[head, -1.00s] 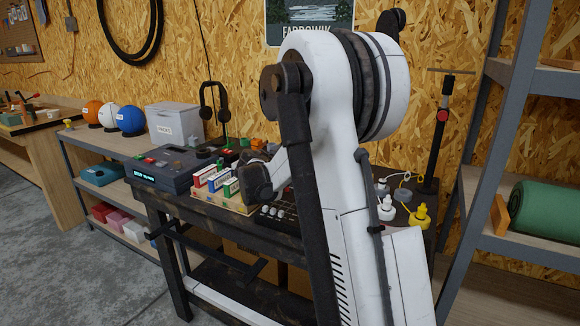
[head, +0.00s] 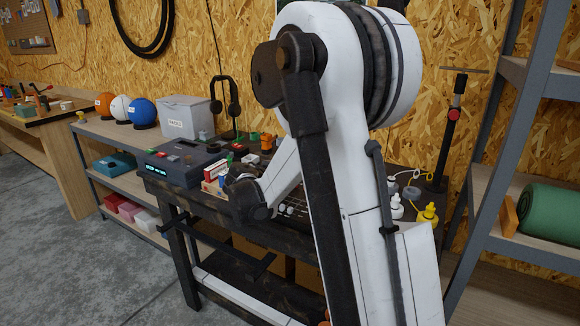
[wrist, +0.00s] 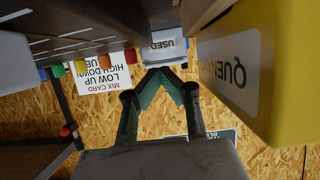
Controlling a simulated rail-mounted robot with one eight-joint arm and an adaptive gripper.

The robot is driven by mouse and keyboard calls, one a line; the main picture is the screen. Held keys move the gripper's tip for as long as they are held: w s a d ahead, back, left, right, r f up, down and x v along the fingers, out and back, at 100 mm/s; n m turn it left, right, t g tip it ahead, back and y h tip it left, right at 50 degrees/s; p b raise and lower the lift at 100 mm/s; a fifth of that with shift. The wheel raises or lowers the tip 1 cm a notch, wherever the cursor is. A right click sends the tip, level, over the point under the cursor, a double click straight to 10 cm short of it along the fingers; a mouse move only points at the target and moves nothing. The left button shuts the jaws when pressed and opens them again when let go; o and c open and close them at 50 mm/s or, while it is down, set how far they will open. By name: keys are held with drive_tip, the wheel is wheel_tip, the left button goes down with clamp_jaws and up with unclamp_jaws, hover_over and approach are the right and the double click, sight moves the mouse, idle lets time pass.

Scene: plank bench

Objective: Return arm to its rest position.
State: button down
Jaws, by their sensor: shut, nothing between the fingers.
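My gripper (wrist: 161,76) shows in the wrist view with its two green-grey fingers brought together at the tips and nothing between them. It points toward a small container labelled USED (wrist: 164,46); I cannot tell the distance. In the head view my white and black arm fills the middle, folded in front of the dark bench (head: 180,185). Its wrist end hangs over the bench, partly covering the small coloured boxes (head: 213,182). The fingers are hidden in the head view.
A yellow block lettered QUEN (wrist: 262,70) is close at the right of the wrist view. In the head view, a dark device (head: 178,162), headphones (head: 233,95) and a yellow bottle (head: 428,213) stand on the bench. A shelf with a green roll (head: 555,215) stands right.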

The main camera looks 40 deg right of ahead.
drive_tip(key=shift+s+a+f, duration=0.1)
drive_tip(key=shift+a+f, duration=0.05)
drive_tip(key=shift+a, duration=0.05)
drive_tip(key=s+a+r+n+y, duration=0.1)
drive_tip(key=a, duration=0.1)
drive_tip(key=s+a+r, duration=0.1)
drive_tip(key=s+a, duration=0.1)
drive_tip(key=s+a+r+n+y, duration=0.1)
drive_tip(key=s+a, duration=0.1)
drive_tip(key=shift+r+n+t+y, duration=0.2)
drive_tip(key=shift+n+t+y, duration=0.1)
drive_tip(key=s+a+n+t+y, duration=0.1)
drive_tip(key=s+a+n+y, duration=0.9)
drive_tip(key=s+a, duration=1.5)
drive_tip(key=shift+s+f+n, duration=0.4)
drive_tip(key=shift+s+f, duration=0.05)
drive_tip(key=shift+s, duration=0.3)
